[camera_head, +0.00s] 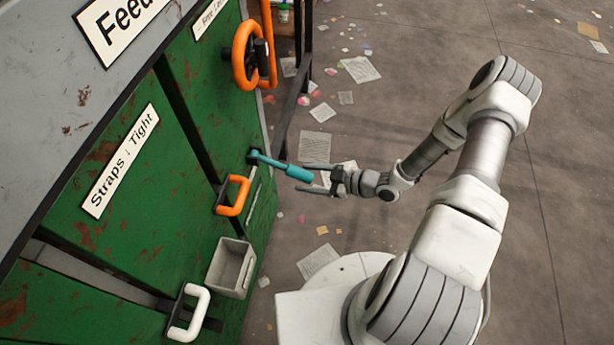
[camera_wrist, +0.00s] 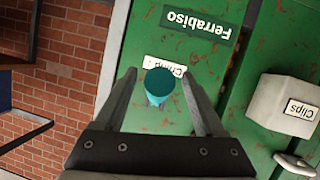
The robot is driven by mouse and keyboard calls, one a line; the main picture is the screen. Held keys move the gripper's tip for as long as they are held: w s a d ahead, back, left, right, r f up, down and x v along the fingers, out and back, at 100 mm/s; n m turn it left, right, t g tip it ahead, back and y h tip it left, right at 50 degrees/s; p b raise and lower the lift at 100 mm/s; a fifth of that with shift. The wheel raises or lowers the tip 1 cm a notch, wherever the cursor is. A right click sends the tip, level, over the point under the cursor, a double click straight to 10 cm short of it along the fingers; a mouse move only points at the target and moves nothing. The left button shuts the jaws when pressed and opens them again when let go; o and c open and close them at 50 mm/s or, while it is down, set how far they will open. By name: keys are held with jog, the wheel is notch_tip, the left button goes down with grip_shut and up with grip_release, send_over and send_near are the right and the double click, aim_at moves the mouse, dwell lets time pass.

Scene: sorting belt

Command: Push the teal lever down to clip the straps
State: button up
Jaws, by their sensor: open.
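The teal lever (camera_head: 284,167) sticks out from the green machine panel (camera_head: 150,215), with its thick handle end toward my gripper. My gripper (camera_head: 313,178) is open, and its two fingers reach toward the handle end in the head view. In the wrist view the round end of the teal lever (camera_wrist: 159,84) shows between the spread fingers of my gripper (camera_wrist: 160,85). I cannot tell whether either finger touches it. A label behind the lever is partly hidden by it. No straps or clip can be made out.
An orange handle (camera_head: 234,196), a small grey bin (camera_head: 231,268) and a white handle (camera_head: 187,312) are on the panel below the lever. An orange handwheel (camera_head: 245,55) is above it. Paper scraps litter the floor. A box marked Clips (camera_wrist: 284,104) shows in the wrist view.

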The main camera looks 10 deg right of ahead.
jog(key=p+v, duration=0.4)
jog(key=v, duration=1.3)
jog(key=shift+a+r, duration=0.1)
